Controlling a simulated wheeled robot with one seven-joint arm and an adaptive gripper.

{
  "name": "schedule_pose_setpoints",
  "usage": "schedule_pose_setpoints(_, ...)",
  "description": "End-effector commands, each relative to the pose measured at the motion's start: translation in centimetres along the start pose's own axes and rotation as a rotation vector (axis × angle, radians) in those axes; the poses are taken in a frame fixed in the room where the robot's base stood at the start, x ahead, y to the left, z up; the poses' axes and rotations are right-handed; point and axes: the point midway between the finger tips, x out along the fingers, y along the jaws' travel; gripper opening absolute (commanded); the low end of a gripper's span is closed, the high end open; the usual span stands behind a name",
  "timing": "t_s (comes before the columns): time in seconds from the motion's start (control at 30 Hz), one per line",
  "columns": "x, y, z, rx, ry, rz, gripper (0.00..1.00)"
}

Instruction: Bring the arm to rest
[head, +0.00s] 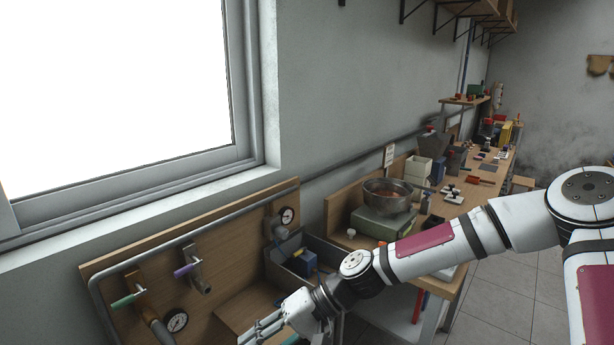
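My arm (420,252) reaches from the right edge across the picture, down to the lower middle. My gripper (258,332) is at the bottom edge, in front of the wooden panel (235,222) with pipes and gauges. Its fingers point to the lower left and are partly cut off by the frame. I cannot make out whether they are apart or closed, or whether anything is between them.
The panel carries a green-handled valve (126,299), a purple-handled valve (187,270) and two gauges (177,320). A grey bin (322,252) with a blue item stands beside it. Behind my arm is a workbench with a metal bowl (388,196). Tiled floor (510,285) is clear at right.

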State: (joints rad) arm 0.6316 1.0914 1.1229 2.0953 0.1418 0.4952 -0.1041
Motion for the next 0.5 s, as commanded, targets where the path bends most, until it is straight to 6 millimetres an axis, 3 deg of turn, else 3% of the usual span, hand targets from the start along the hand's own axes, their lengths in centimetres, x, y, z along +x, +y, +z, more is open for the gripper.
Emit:
schedule_pose_setpoints(0.27, -3.2, 4.5, 3.7, -0.045, -0.051, 0.363, 0.33)
schedule_pose_setpoints(0.5, -8.9, 6.1, 6.0, -0.059, -0.027, 0.630, 0.33)
